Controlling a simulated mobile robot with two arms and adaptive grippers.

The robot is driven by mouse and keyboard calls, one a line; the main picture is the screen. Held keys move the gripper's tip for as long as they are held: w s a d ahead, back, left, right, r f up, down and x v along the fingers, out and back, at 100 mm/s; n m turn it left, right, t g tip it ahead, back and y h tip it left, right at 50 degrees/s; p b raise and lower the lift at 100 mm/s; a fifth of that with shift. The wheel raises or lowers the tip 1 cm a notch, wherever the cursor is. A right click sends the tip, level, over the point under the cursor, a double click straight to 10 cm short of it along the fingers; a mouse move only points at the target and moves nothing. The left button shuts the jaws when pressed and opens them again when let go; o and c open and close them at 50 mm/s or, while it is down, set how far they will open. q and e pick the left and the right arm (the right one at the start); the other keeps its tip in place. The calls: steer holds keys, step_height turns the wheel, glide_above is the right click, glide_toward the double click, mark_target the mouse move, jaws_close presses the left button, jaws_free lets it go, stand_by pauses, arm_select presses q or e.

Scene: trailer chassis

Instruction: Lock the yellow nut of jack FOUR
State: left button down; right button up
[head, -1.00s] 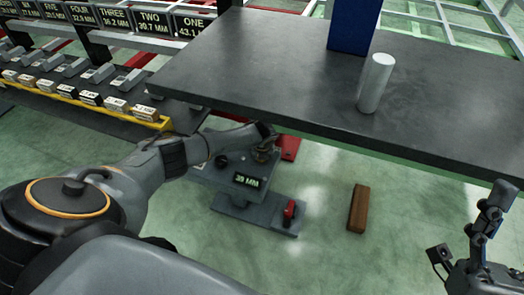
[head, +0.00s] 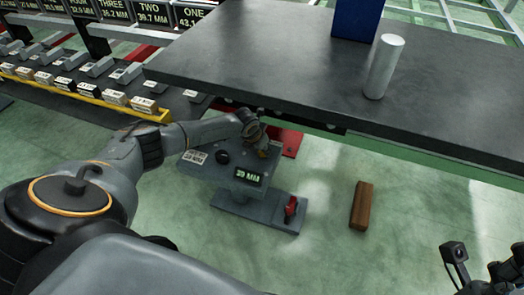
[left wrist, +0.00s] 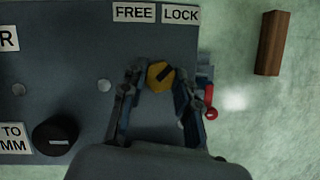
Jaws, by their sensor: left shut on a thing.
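The yellow nut (left wrist: 160,75) sits on the grey jack panel (left wrist: 70,75) in the left wrist view. A dark line on the nut points up and right, toward the LOCK label (left wrist: 181,15); the FREE label (left wrist: 134,13) is left of it. My left gripper (left wrist: 157,82) is shut on the nut, with a finger on each side. In the head view my left gripper (head: 262,147) is over the jack's panel, largely hiding the nut. The jack's display (head: 248,177) reads 39 MM. My right gripper (head: 487,272) is at the lower right, partly cut off, away from the jack.
A black knob (left wrist: 54,137) is on the panel. A red-handled lever (head: 291,207) stands on the jack's foot. A dark tabletop (head: 250,60) overhangs the jack's far side and carries a pale cylinder (head: 384,67). A brown block (head: 361,205) lies on the green floor.

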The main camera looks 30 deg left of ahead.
arm_select(q)
steer(key=shift+s+f, duration=0.1)
stand_by(0.4)
steer(key=c, duration=1)
jaws_free()
steer(key=shift+s+r, duration=0.15)
steer(key=shift+r, duration=0.6)
steer(key=v, duration=1)
steer(key=shift+s+a+r, duration=0.1)
steer(key=shift+s+r, duration=0.05)
steer(key=shift+r, duration=0.1)
